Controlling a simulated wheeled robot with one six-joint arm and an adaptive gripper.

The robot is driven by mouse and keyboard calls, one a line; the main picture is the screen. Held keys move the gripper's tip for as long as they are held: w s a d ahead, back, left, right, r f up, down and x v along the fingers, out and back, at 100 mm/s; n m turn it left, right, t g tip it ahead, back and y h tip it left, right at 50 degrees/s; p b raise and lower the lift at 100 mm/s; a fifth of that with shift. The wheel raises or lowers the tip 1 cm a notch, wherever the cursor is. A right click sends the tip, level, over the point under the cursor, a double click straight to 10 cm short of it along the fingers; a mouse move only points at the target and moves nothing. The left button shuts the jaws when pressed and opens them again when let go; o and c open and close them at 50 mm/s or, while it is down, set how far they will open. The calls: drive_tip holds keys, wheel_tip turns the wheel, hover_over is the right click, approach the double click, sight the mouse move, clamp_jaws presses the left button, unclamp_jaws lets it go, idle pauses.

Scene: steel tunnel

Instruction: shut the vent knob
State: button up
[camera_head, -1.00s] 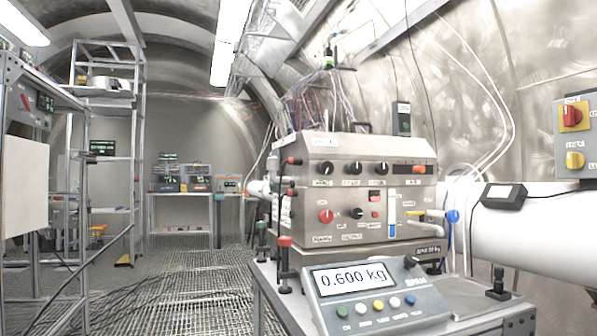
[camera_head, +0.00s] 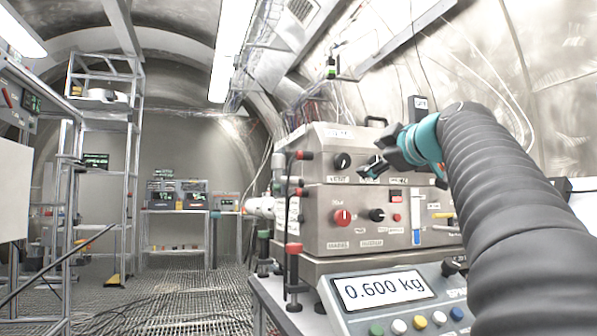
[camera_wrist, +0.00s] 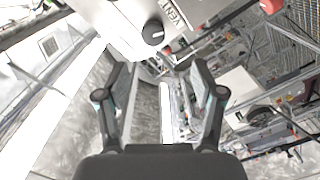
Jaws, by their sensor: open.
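The vent knob (camera_head: 342,161) is a round black knob with a pale mark, at the upper left of the steel panel's front, above its small label. In the wrist view the vent knob (camera_wrist: 153,33) shows at the top centre, beyond the fingertips, beside a label. The knob is apart from both fingers. My arm hides the panel's upper right knobs.
On the lower panel are a red knob (camera_head: 342,217) and a black knob (camera_head: 377,215). Red-capped valves (camera_head: 292,249) stand at the panel's left. A scale display (camera_head: 385,288) reading 0.600 kg is in front. The grated aisle (camera_head: 180,295) at left is largely clear.

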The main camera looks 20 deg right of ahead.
sight(345, 161)
drive_tip(key=w+p, duration=0.1)
drive_tip(key=w, duration=0.3)
drive_tip(key=w+p, duration=0.1)
drive_tip(key=w, duration=0.4)
drive_tip(key=w+p, duration=0.2)
drive_tip(key=w, duration=0.3)
drive_tip(key=shift+r, duration=0.4)
drive_tip(key=c, duration=1.1)
